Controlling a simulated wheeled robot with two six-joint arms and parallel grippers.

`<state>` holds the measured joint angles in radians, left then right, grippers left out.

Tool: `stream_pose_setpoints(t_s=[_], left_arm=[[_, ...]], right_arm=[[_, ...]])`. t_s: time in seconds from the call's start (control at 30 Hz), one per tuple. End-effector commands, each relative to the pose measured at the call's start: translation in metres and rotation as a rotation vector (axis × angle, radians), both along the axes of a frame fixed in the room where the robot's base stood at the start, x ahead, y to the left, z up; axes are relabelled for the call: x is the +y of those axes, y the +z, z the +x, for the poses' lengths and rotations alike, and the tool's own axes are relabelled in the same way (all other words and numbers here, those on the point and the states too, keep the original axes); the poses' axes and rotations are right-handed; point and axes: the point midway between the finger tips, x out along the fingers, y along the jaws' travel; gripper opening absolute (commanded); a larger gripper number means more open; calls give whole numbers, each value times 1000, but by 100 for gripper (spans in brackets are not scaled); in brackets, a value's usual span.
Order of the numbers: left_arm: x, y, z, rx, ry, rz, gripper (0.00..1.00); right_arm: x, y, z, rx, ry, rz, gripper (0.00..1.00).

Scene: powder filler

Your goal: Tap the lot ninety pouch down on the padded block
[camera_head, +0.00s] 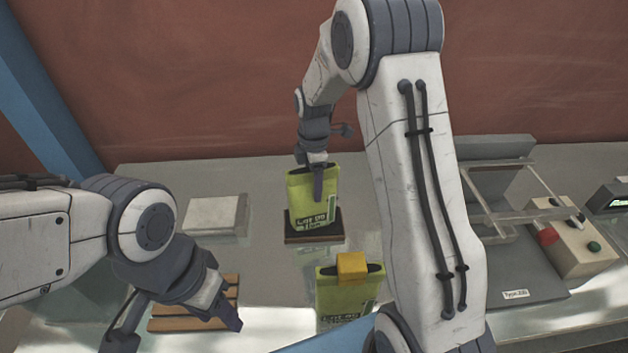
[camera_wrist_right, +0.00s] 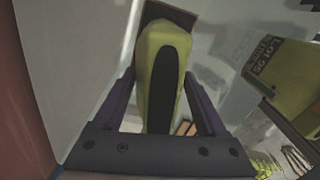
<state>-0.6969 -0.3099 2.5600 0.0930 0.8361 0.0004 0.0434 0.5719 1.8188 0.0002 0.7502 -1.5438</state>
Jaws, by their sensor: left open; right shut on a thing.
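My right gripper (camera_head: 317,183) is shut on a green pouch (camera_head: 307,208) with a dark open top. Its label appears to read Lot 90. The pouch is upright over the padded block (camera_head: 331,232), a dark pad on a wooden base; I cannot tell whether its bottom touches the pad. In the right wrist view, the pouch (camera_wrist_right: 152,75) sits between both fingers, with part of the dark block (camera_wrist_right: 178,13) beyond it. My left gripper (camera_head: 178,331) is open and empty, low at the left over a slatted wooden rack.
A second green pouch (camera_head: 345,298) with a yellow clip (camera_head: 352,267) stands in front, right of the block. A pale square plate (camera_head: 213,215) lies left. The slatted wooden rack (camera_head: 180,324) is front left. A machine (camera_head: 515,255) and a button box (camera_head: 570,245) stand right.

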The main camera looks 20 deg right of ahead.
Motion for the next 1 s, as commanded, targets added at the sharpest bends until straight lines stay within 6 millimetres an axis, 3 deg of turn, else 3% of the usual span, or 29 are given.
stream_pose_setpoints(t_s=[0.3,0.67,1.0], left_arm=[[0,2,0,0,0,0,50],[0,24,0,0,0,0,50],[0,23,0,0,0,0,50]], right_arm=[[0,2,0,-1,0,0,0],[0,28,0,0,0,0,0],[0,28,0,-1,0,0,0]])
